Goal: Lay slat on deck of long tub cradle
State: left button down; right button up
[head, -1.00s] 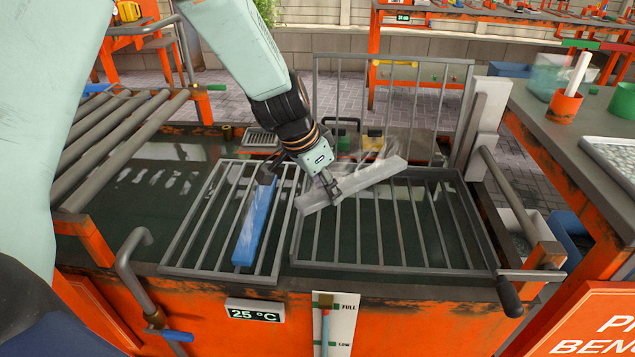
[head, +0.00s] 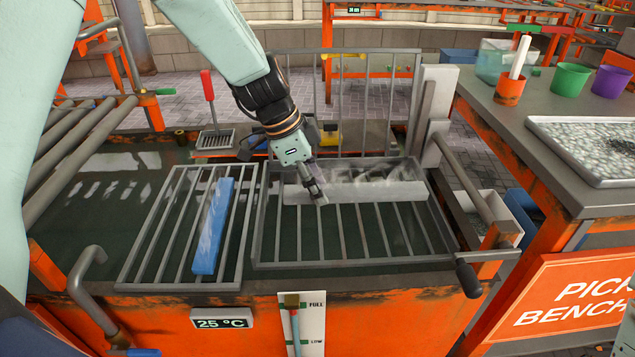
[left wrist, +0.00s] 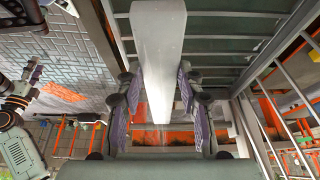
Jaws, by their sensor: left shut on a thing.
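The slat (head: 375,192) is a long, pale grey plank. My left gripper (head: 318,196) is shut on it near its left end; the left wrist view shows the slat (left wrist: 158,45) between the two pads of the gripper (left wrist: 157,95). The slat runs left to right over the rear part of the wide barred deck (head: 345,262) of the cradle in the tub. It looks about level, crossing the bars; I cannot tell whether it touches them. A grey-black arm part at the left of the left wrist view may be my right arm; its jaws are unclear.
A narrower grid (head: 128,283) at left holds a blue slat (head: 212,228). A tall barred frame (head: 408,52) stands behind the deck and a grey post (head: 432,95) at its rear right. A crank handle (head: 468,280) is at front right. The front bars are clear.

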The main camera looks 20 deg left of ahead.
aim_at(298, 190)
pick_arm(q)
jog(key=shift+a, duration=0.1)
jog(key=shift+f+b, duration=0.15)
jog(key=shift+b, duration=0.2)
notch_tip(298, 190, down, 8)
jog(key=b, duration=0.7)
jog(key=shift+f, duration=0.15)
jog(key=shift+f+b, duration=0.55)
jog(key=shift+f, duration=0.1)
jog(key=c, duration=0.8)
grip_release()
jog(key=shift+o, duration=0.2)
jog(key=v, duration=1.2)
